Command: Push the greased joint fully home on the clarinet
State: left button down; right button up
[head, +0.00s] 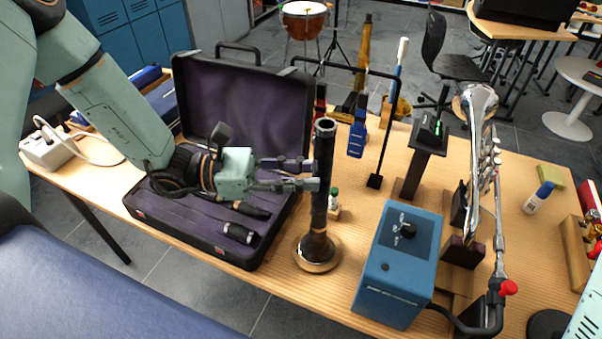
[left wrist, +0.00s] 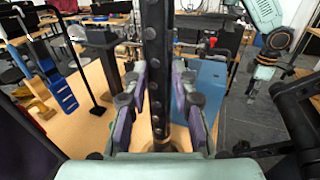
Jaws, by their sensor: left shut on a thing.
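In the left wrist view, the clarinet (left wrist: 155,45) runs upright between the two finger pads (left wrist: 157,105). Whether a gap remains at the joint is too small to tell. What seems to be my right gripper (left wrist: 262,72) is small in the left wrist view, its fingers unclear.
An open purple-lined case (head: 275,237) with dark clarinet parts lies left of the clarinet. A blue box (head: 398,265) with a knob stands close on its right, before a trumpet (head: 478,170) on a stand. A black hanging frame (head: 375,180) stands behind.

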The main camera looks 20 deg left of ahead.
pick_arm(q)
jog(key=shift+f, duration=0.25)
jog(key=c, duration=1.5)
grip_release()
jog(key=shift+s, duration=0.1)
jog(key=o, duration=0.5)
jog(key=shift+w, duration=0.2)
jog(key=shift+s+r, duration=0.1)
jog(key=shift+s, duration=0.05)
jog(key=p+v, duration=0.3)
jog(key=v, duration=0.3)
jog(key=shift+p, duration=0.4)
